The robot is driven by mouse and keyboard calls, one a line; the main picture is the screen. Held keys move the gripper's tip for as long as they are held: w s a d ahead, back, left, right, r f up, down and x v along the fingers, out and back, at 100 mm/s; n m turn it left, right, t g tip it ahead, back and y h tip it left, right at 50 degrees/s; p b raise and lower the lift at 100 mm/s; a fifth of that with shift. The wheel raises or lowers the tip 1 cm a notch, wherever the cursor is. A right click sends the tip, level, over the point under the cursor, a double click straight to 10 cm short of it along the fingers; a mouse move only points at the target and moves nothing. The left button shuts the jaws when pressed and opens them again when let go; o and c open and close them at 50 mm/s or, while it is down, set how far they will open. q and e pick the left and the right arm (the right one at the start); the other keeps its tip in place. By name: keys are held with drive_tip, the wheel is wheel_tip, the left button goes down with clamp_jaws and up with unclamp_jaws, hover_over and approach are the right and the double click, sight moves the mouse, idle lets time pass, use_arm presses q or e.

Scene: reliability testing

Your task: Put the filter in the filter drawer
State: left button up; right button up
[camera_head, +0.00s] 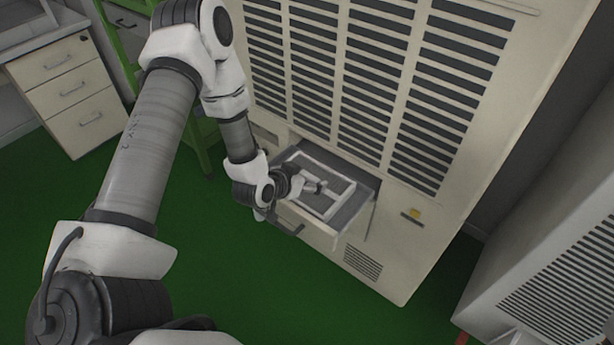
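The filter (343,197) is a pale rectangular frame with cross bars. It lies inside the open filter drawer (320,232), which is pulled out low on the front of a tall beige cabinet. It looks roughly flat in the drawer; I cannot tell if it rests fully on the bottom. My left gripper (319,187) reaches over the drawer's left side, with its fingertips at the middle of the filter. The fingers are small and dark here, so I cannot tell whether they grip a cross bar. My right gripper is not in view.
The beige cabinet (409,188) with dark vent slats rises behind the drawer. A green frame (190,150) and a small drawer unit (85,110) stand at left. A vented grey box (550,285) stands at right. The green floor (330,310) in front is clear.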

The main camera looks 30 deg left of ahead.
use_arm(q)
drive_tip(key=shift+r, duration=0.25)
drive_tip(key=p+v, duration=0.3)
drive_tip(key=v, duration=0.8)
drive_tip(key=shift+s+r, duration=0.2)
drive_tip(key=s+d+f+g, duration=0.4)
drive_tip(key=s+f+g, duration=0.1)
drive_tip(key=s+f, duration=0.3)
drive_tip(key=s+d+f+n+g+y, duration=0.1)
drive_tip(key=s+d+f+g, duration=0.4)
drive_tip(key=s, duration=0.6)
wheel_tip(320, 180, down, 3)
drive_tip(key=shift+d+r+g, duration=0.1)
drive_tip(key=shift+d+g, duration=0.05)
drive_tip(key=shift+g, duration=0.45)
drive_tip(key=shift+w, duration=0.1)
